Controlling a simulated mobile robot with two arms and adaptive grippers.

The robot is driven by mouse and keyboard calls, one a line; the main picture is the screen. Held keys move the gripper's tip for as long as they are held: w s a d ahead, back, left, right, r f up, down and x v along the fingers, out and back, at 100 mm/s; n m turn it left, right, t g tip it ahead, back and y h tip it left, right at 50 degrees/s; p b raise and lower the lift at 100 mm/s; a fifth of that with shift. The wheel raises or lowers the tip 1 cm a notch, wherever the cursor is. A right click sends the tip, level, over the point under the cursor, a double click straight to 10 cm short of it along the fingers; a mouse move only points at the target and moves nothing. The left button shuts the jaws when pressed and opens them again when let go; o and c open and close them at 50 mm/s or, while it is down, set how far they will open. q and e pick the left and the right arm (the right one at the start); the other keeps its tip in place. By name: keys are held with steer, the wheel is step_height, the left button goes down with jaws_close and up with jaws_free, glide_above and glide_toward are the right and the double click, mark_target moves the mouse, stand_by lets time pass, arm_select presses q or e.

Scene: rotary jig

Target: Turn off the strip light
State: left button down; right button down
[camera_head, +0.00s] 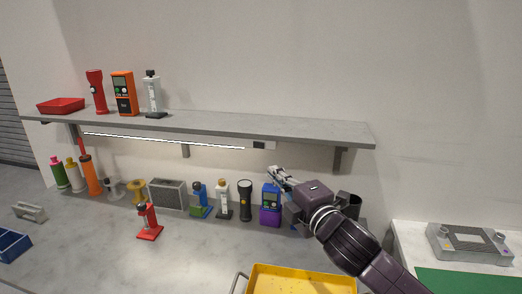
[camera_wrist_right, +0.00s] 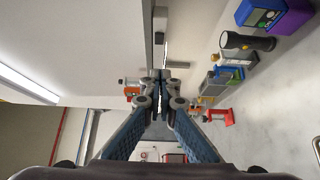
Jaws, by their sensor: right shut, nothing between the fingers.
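The strip light (camera_head: 165,141) is a thin, bright white bar fixed under the front of the grey wall shelf. A small grey box with a dark part (camera_head: 262,145) sits at its right end; I cannot make out a switch on it. My right gripper (camera_head: 275,172) is shut and empty, a little below and to the right of that box, apart from it. In the right wrist view the fingers (camera_wrist_right: 160,76) are together, pointing along the shelf underside. My left gripper is not in view.
The shelf (camera_head: 300,126) holds a red tray, a red flashlight, an orange meter and a white device. Below stand several bottles, tools, a black flashlight (camera_head: 245,200) and a blue meter on a purple block (camera_head: 270,205). A yellow tray (camera_head: 300,280) lies in front.

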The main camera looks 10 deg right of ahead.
mark_target(261, 145)
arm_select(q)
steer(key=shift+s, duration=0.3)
